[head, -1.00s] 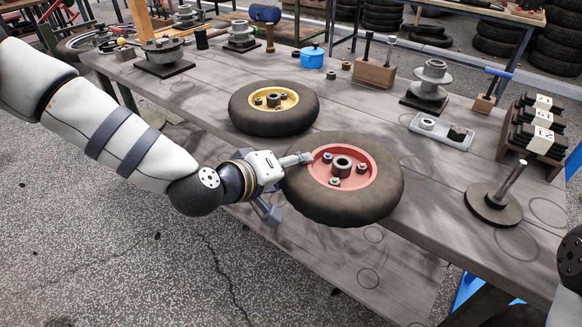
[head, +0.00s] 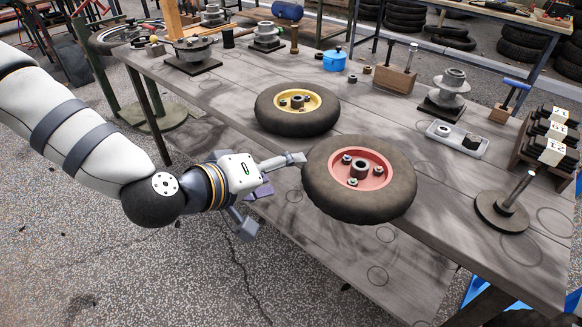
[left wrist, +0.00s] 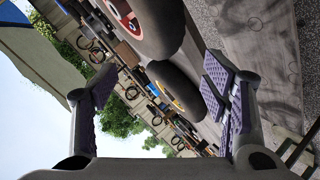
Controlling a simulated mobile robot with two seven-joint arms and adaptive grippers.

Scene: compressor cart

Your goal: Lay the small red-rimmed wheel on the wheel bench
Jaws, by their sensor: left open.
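The red-rimmed wheel (head: 360,178) lies flat on the wooden bench (head: 420,205), close to its front edge. A yellow-rimmed wheel (head: 297,107) lies flat behind it to the left. My left gripper (head: 270,192) is open and empty at the bench's front edge, left of the red-rimmed wheel. One finger reaches toward the tyre's left side; whether it touches is unclear in the head view. In the left wrist view the open fingers (left wrist: 165,95) have nothing between them, and the red-rimmed wheel (left wrist: 145,22) shows beyond them. My right gripper is not in view.
A post on a round base (head: 503,208) stands to the right. A grey tray (head: 457,138), a stepped hub (head: 448,90), a wooden block with pins (head: 396,77) and a blue pot (head: 334,60) are farther back. A rack of labelled blocks (head: 550,140) is at the right edge.

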